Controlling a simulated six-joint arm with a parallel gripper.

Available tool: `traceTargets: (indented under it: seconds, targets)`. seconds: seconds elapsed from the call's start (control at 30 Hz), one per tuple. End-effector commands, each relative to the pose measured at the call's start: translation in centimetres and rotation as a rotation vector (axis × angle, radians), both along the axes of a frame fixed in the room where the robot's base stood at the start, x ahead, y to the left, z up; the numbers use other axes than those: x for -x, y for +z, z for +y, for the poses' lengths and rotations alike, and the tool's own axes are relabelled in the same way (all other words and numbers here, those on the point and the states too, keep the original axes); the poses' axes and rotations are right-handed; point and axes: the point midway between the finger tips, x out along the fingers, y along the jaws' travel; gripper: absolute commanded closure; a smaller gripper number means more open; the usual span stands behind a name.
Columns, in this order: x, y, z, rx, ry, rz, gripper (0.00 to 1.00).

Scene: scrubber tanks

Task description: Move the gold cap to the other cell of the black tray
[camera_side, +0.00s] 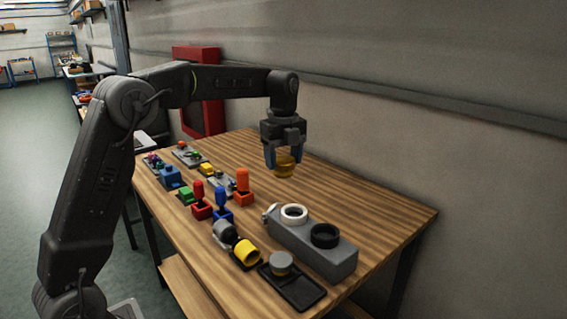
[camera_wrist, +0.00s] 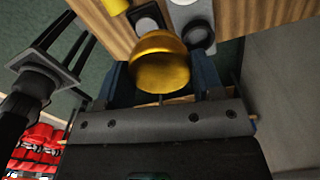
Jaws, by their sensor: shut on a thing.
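The gold cap (camera_side: 286,167) is held between the fingers of my gripper (camera_side: 284,158), up in the air above the back part of the wooden table. In the wrist view the cap (camera_wrist: 160,68) fills the space between the two blue-grey fingers. The black tray (camera_side: 303,292) lies at the table's front edge, well away from my gripper. A grey round cap (camera_side: 281,262) sits in its farther cell, and the nearer cell looks empty. The tray (camera_wrist: 147,10) shows only partly at the top of the wrist view.
A grey tank block (camera_side: 330,262) with a white ring (camera_side: 294,213) and a black ring (camera_side: 325,235) stands beside the tray. A yellow cylinder (camera_side: 247,252), upright red (camera_side: 199,196), blue and orange pieces stand left. The table's right side is clear.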

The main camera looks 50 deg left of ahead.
Motion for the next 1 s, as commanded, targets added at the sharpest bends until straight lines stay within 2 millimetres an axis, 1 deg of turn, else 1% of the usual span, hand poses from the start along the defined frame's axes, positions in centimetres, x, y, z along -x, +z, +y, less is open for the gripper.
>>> traceTargets:
  seconds: [0.3, 0.5, 1.0]
  targets:
    - [0.0, 1.6, 0.0, -0.001, 0.000, -0.002, 0.69]
    - [0.0, 2.1, 0.0, 0.000, 0.000, -0.001, 0.69]
    - [0.0, 2.1, 0.0, 0.000, 0.000, 0.000, 0.69]
